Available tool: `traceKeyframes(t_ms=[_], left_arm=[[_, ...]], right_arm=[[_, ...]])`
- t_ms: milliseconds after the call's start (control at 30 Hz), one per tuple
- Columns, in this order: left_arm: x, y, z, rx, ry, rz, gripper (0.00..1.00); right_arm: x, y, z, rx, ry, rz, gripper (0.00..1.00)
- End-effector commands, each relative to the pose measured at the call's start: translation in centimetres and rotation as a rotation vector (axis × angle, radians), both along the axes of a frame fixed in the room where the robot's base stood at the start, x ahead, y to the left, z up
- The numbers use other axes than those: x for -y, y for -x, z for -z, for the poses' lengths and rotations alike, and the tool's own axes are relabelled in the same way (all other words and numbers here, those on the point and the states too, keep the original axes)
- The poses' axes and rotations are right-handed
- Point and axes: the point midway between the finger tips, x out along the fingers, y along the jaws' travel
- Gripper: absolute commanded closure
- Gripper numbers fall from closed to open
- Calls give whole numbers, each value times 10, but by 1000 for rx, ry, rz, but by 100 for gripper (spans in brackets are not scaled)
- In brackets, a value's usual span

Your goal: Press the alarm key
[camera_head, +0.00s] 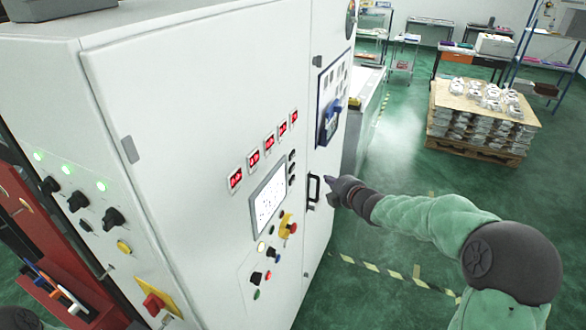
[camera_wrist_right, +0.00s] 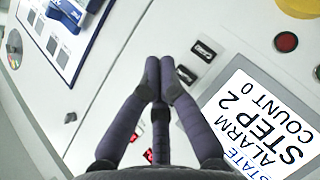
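My right gripper (camera_head: 328,184) is in front of the white cabinet, close to its black door handle (camera_head: 313,188). In the right wrist view its dark fingers (camera_wrist_right: 160,78) are shut together with nothing between them. Small black keys (camera_head: 291,167) sit in a column right of the screen (camera_head: 267,201). In the wrist view, one black key (camera_wrist_right: 205,50) and another (camera_wrist_right: 186,75) lie just right of the fingertips; contact cannot be told. Their labels are too small to read. The screen (camera_wrist_right: 262,125) reads STATE ALARM, STEP 2, COUNT 0.
A red emergency stop on yellow (camera_head: 288,226) and several buttons and knobs are below the screen. Red number displays (camera_head: 254,159) run above it. A blue-framed panel (camera_head: 333,100) is on the door. A pallet of castings (camera_head: 480,115) stands on the green floor behind.

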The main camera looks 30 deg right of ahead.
Motion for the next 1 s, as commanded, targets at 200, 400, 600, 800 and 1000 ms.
traceKeyframes(t_ms=[200, 400, 600, 800, 1000], left_arm=[[0, 0, 7, 0, 0, 0, 60], [0, 0, 22, 0, 0, 0, 60], [0, 0, 39, 0, 0, 0, 60], [0, 0, 59, 0, 0, 0, 60], [0, 0, 69, 0, 0, 0, 60]], right_arm=[[-8, -9, 2, 1, 0, -2, 100], [-24, -27, 3, 1, -1, -3, 100], [-41, -47, 4, 1, -1, -4, 100], [-49, -59, 4, 1, 0, -1, 100], [-56, -65, 2, 0, 0, -1, 100]])
